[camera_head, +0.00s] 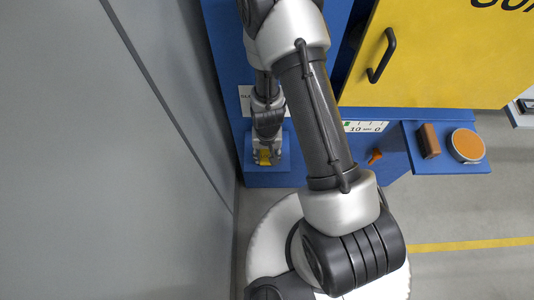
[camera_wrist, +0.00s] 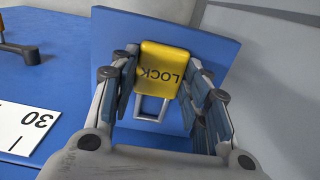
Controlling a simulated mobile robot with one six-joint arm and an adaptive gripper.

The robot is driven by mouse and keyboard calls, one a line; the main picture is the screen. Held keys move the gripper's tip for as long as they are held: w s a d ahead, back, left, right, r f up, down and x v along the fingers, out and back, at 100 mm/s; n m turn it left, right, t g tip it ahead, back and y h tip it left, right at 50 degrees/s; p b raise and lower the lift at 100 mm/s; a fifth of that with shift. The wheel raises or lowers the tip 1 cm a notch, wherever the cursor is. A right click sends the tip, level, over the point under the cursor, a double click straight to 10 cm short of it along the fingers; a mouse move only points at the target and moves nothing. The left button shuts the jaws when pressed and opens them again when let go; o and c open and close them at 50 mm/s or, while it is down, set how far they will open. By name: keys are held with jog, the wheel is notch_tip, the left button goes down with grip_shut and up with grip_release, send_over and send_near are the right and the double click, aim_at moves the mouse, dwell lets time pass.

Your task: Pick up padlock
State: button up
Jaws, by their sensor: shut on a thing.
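The padlock (camera_wrist: 165,68) is yellow with the word LOCK on it and a pale metal shackle. In the wrist view it sits between the two fingers of my gripper (camera_wrist: 168,85), which is shut on it. A blue panel (camera_wrist: 215,45) lies right behind the padlock; I cannot tell whether they touch. In the head view, the padlock (camera_head: 265,157) is a small yellow patch at the fingertips of my gripper (camera_head: 267,150), in front of the blue cabinet's lower left part.
A yellow door (camera_head: 440,60) with a black handle (camera_head: 382,55) is at upper right. A blue shelf (camera_head: 455,167) holds a brown block (camera_head: 429,140) and an orange-topped round tin (camera_head: 466,146). A grey wall (camera_head: 90,150) stands close on the left.

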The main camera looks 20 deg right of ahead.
aim_at(267, 157)
jog(key=shift+r, duration=0.1)
jog(key=shift+c, duration=0.3)
notch_tip(267, 157, up, 10)
jog(key=p, duration=0.9)
